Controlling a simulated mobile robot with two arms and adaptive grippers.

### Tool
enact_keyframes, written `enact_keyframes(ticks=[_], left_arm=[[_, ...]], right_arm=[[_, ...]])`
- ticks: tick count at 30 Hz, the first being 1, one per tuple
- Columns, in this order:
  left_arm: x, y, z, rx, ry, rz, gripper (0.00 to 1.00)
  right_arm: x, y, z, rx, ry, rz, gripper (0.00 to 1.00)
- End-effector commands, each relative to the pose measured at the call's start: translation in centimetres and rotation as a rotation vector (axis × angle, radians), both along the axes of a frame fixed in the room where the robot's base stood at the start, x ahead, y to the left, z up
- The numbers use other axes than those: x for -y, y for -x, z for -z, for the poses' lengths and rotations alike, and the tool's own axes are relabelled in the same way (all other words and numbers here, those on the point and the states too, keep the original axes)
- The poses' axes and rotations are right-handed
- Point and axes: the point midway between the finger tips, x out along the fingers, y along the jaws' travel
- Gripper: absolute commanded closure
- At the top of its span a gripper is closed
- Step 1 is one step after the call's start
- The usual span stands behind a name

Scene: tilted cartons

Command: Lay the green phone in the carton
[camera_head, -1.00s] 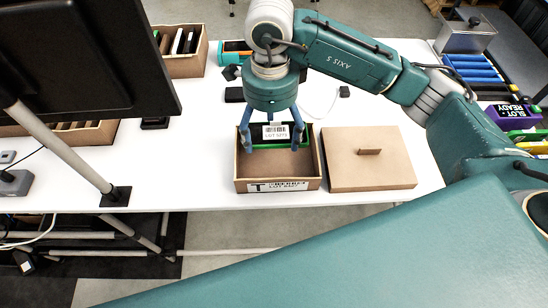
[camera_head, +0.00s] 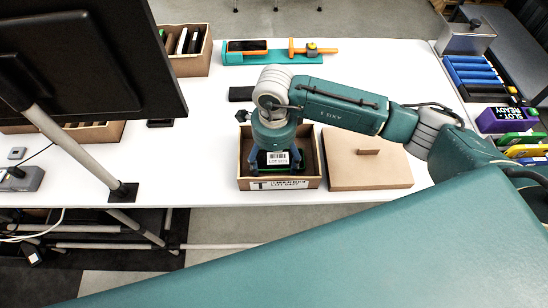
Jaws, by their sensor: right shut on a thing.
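My right gripper (camera_head: 275,166) is shut on the green phone (camera_head: 264,168), and its blue fingers reach down inside the open carton. The phone shows only as a green edge around a white label (camera_head: 278,158) printed with a barcode and lot text. The brown carton (camera_head: 312,184) stands on the white table, with a printed label on its front wall. The gripper and wrist hide much of its inside, and I cannot tell whether the phone touches the floor. My left gripper is not in view.
The carton's brown lid (camera_head: 345,178) lies to its right. A teal holder (camera_head: 272,57) with a dark phone is behind. A brown box of upright dark and white items (camera_head: 188,65) stands back left. A monitor (camera_head: 90,60) fills the upper left. Colored trays (camera_head: 478,75) line the right.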

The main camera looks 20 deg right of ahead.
Motion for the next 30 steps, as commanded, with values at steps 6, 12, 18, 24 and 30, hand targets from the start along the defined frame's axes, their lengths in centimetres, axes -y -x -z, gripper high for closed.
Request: enact_keyframes(ticks=[6, 12, 18, 24, 30], left_arm=[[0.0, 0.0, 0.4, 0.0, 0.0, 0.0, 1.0], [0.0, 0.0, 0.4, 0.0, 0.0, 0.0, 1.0], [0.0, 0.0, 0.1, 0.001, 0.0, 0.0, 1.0], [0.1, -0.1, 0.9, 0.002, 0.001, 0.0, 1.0], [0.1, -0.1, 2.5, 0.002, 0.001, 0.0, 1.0]], right_arm=[[0.0, 0.0, 0.3, 0.001, 0.0, -0.001, 0.16], [0.0, 0.0, 0.2, 0.0, 0.0, 0.0, 0.03], [0.0, 0.0, 0.0, 0.0, 0.0, 0.0, 0.03], [-0.1, -0.2, -1.9, 0.006, -0.002, -0.001, 0.03], [-0.1, -0.3, -6.3, 0.008, -0.003, -0.002, 0.03]])
